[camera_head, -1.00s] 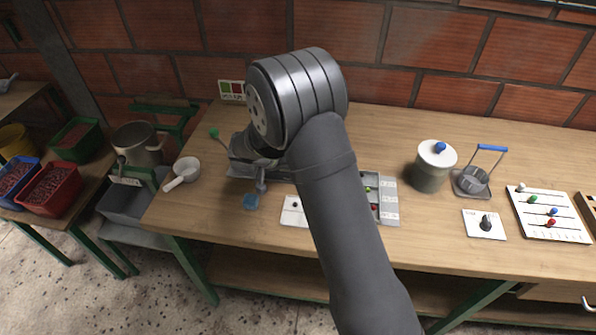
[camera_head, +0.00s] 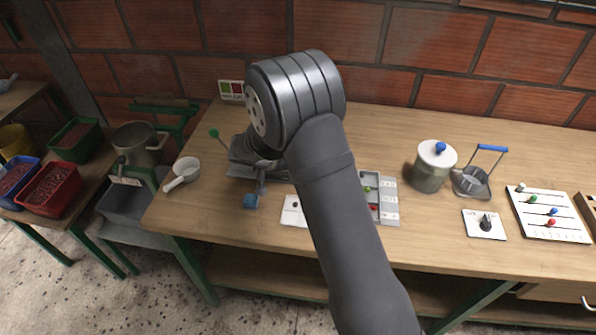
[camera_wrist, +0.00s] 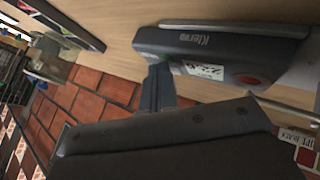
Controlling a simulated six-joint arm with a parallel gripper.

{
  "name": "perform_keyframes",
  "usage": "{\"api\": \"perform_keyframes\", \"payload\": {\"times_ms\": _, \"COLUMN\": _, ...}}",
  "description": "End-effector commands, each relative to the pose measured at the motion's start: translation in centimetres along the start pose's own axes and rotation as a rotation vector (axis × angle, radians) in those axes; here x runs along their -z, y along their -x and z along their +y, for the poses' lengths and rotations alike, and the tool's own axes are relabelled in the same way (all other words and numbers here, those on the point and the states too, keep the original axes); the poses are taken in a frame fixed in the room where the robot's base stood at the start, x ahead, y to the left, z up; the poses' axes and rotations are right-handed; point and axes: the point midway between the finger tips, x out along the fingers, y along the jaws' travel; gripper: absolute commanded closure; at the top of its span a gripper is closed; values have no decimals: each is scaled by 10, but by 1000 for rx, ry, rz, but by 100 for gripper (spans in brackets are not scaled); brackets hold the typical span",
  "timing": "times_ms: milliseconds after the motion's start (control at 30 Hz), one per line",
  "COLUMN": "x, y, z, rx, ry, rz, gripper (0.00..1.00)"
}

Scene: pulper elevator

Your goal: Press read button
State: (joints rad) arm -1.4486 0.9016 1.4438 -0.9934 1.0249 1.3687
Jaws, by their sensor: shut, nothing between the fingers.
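A dark grey meter (camera_wrist: 215,55) with a brand name on it lies across the upper right of the wrist view. A pale display (camera_wrist: 197,68) with dark digits sits on its face. A red oval button (camera_wrist: 250,80) is beside the display, to the right. My gripper (camera_wrist: 160,72) is shut and empty, with its narrow fingers reaching the meter's edge left of the display. I cannot tell whether they touch it. The fingers are apart from the red button. In the head view my arm hides much of the meter area.
In the head view a white scoop (camera_head: 186,168) lies left of my wrist, and a small blue object (camera_head: 250,201) is near the bench's front. A tray (camera_head: 389,205), a lidded pot (camera_head: 432,168) and a bead board (camera_head: 549,215) stand to the right. The back middle of the bench is clear.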

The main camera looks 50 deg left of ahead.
Motion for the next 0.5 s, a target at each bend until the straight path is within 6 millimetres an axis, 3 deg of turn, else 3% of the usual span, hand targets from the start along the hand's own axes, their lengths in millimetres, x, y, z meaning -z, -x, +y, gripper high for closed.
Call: {"api": "perform_keyframes", "payload": {"times_ms": 500, "x": 8, "y": 11, "z": 8, "rx": 0, "ry": 1, "rz": 0, "gripper": 100}}
